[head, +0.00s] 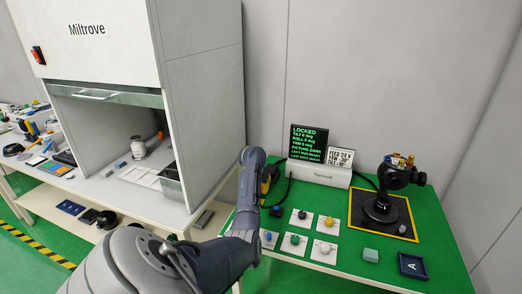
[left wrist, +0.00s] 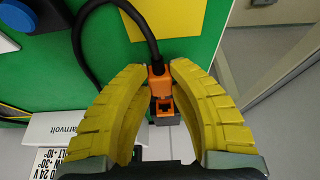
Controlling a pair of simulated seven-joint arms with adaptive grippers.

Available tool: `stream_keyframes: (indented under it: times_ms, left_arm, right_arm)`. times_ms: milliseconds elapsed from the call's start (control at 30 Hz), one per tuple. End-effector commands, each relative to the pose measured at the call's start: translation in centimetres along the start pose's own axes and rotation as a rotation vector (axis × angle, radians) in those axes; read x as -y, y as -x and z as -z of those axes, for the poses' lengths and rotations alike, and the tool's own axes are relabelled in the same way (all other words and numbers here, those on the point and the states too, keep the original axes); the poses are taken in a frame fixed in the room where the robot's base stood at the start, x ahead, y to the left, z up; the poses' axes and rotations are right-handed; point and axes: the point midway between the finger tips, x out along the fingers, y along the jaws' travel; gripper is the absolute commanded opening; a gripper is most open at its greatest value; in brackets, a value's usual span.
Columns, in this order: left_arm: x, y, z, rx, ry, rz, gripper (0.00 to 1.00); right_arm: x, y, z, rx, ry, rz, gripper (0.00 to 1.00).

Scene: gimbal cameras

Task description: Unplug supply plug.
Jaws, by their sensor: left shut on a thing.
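The supply plug (left wrist: 158,84) is an orange connector with a black cable (left wrist: 137,22) coming out of its end. In the left wrist view my left gripper (left wrist: 160,72) has its yellow fingers closed on either side of it. An orange part with a dark opening and a dark grey block lie just below the plug; I cannot tell whether the plug is seated in them. In the head view my left gripper (head: 268,181) is at the left end of the white Tarnvolt unit (head: 320,175), and the plug is not clear there. My right gripper is not in view.
Behind the unit a black screen (head: 308,143) reads LOCKED in green. A gimbal camera (head: 392,180) stands on a yellow-edged black mat at right.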

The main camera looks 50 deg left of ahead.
Motion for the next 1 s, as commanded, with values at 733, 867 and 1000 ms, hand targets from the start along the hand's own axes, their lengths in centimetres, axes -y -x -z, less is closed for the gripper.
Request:
stream_keyframes:
  times_ms: [733,867,1000]
  left_arm:
    - [0.0,2.0,0.9,-0.002,0.000,-0.001,0.00]
    - [0.0,2.6,1.1,-0.001,0.000,-0.001,0.00]
    - [0.0,3.2,1.3,0.000,0.000,0.000,0.00]
  right_arm:
    - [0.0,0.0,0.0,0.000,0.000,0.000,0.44]
    - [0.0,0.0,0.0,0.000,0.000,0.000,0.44]
    - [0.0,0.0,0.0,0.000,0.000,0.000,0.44]
